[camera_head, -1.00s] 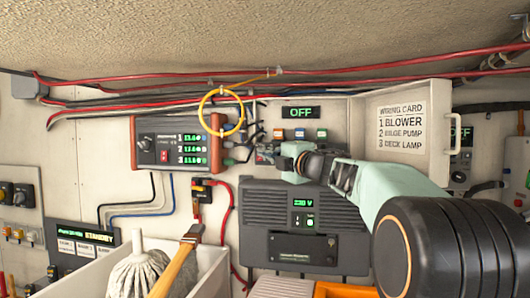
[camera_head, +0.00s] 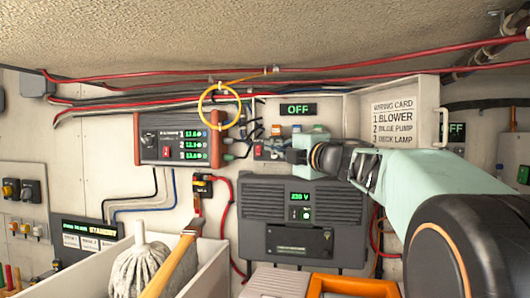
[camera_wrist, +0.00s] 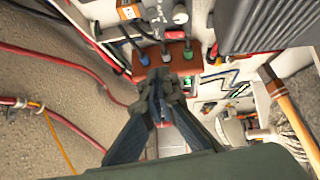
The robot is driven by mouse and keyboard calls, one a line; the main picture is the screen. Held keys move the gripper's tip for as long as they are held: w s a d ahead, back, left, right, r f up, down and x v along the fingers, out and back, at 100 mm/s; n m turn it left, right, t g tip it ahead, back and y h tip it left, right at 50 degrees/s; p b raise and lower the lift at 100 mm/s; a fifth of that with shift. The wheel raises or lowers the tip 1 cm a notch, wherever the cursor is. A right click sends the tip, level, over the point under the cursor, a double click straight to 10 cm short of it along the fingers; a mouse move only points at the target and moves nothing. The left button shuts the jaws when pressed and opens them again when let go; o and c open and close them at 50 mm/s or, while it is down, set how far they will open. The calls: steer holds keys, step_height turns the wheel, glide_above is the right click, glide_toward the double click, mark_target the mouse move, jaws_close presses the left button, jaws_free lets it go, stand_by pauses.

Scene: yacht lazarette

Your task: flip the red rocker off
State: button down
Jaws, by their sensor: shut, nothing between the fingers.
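A red rocker (camera_head: 166,153) sits on the front of the grey battery monitor (camera_head: 150,135) with brown ends. A second small red switch (camera_head: 258,151) shows at the left of the switch row, under an OFF display (camera_head: 298,109); I cannot tell which is meant. My gripper (camera_head: 286,156) is shut and empty, just right of this second switch and well right of the monitor. In the wrist view my shut gripper (camera_wrist: 160,80) is seen over the monitor's brown end (camera_wrist: 178,58). Touch and rocker positions cannot be told.
A yellow cable loop (camera_head: 221,106) hangs between monitor and switch row. A dark charger box (camera_head: 260,205) is below my gripper. An open white cover with a wiring card (camera_head: 396,108) stands to the right. A mop (camera_head: 140,270) and bin stand below left.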

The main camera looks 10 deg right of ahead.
steer(key=shift+r+v, duration=0.15)
steer(key=shift+v, duration=0.65)
steer(key=shift+r+v, duration=0.1)
steer(key=shift+v, duration=0.65)
